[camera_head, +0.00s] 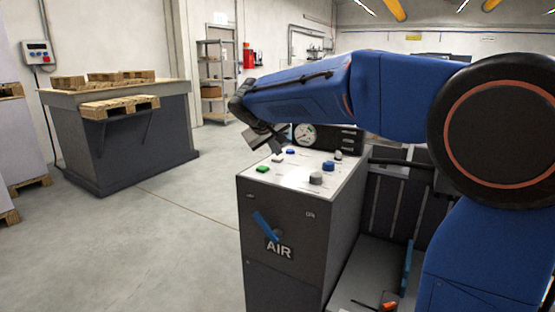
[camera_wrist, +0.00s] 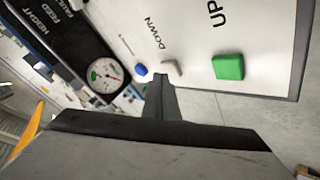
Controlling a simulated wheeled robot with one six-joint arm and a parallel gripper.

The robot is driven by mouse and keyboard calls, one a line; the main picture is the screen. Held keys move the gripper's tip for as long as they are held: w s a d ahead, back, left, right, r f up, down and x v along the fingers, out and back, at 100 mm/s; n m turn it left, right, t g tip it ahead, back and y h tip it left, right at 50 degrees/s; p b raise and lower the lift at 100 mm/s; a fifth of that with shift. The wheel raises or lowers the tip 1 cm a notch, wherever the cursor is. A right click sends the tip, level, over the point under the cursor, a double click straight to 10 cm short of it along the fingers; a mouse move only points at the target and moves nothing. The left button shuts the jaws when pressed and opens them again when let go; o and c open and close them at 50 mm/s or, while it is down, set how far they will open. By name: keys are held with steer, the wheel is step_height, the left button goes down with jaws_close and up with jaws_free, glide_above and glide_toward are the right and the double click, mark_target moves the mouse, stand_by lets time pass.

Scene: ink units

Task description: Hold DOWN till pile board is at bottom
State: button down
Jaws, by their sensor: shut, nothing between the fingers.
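The control panel (camera_head: 300,172) is the white top of a dark cabinet marked AIR. In the wrist view the grey button (camera_wrist: 172,68) lies by the label DOWN, between a green button (camera_wrist: 228,67) by UP and a blue button (camera_wrist: 140,70). The grey button also shows in the head view (camera_head: 277,160). My gripper (camera_wrist: 160,78) is shut and empty, its tip beside the grey button in the picture. I cannot tell whether it touches. In the head view my gripper (camera_head: 273,144) is over the panel's far left part. I cannot make out the pile board for certain.
A pressure gauge (camera_head: 304,134) stands at the panel's back edge. A grey knob (camera_head: 316,178) and another blue button (camera_head: 328,166) sit on the panel's right. A dark table (camera_head: 130,140) with wooden pallets stands at left. The floor between is clear.

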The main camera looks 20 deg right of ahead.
mark_target(276, 159)
steer(key=shift+r, duration=0.45)
steer(key=shift+r, duration=0.1)
steer(key=shift+r, duration=2.4)
